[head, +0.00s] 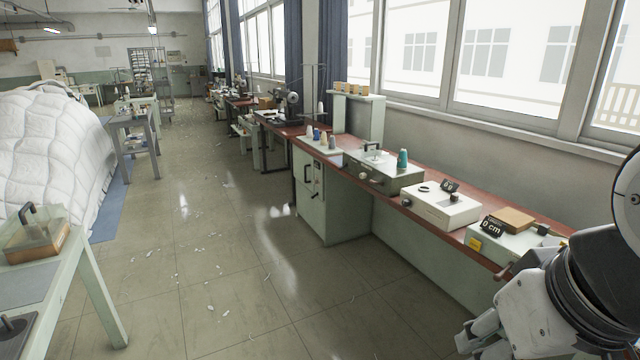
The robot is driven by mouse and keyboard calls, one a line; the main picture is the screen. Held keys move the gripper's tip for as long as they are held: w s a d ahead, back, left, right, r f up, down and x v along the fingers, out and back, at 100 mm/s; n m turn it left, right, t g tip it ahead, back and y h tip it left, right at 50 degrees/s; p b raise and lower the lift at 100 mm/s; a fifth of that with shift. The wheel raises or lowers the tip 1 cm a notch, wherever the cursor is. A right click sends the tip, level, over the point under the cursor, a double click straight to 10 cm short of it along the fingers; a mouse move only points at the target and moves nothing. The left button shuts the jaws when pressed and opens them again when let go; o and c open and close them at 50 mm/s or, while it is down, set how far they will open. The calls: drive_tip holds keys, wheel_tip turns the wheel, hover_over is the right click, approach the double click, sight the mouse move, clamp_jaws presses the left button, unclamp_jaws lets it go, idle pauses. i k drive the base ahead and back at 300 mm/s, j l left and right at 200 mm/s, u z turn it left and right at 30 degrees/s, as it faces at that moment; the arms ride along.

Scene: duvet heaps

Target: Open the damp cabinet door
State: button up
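A pale green cabinet (346,210) stands under the red-brown bench in the middle of the view, and looks like the damp cabinet. Its narrow front faces left and carries dark handle-like fittings (316,182). The door looks shut, though the front is seen at a steep angle. No label can be read on it. My gripper (474,338) is at the bottom right, partly cut off by the frame edge. It is well to the right of the cabinet and nearer to me, touching nothing that I can see. Its finger opening cannot be made out.
The red-brown bench (375,185) runs along the window wall, with boxes, thread cones and sewing machines on it. A white quilted duvet heap (45,150) and a pale green table (92,262) stand at left. The tiled floor (215,270) between is open, with small scraps.

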sight(303, 163)
drive_tip(key=i+z, duration=0.2)
drive_tip(key=i, duration=3.1)
drive_tip(key=i+j, duration=0.15)
drive_tip(key=j, duration=0.2)
drive_tip(key=i+j, duration=0.2)
drive_tip(key=j, duration=0.2)
drive_tip(key=i+j, duration=0.15)
drive_tip(key=j, duration=0.2)
drive_tip(key=i+j, duration=0.15)
drive_tip(key=j, duration=0.2)
drive_tip(key=i+j, duration=0.2)
drive_tip(key=j, duration=0.2)
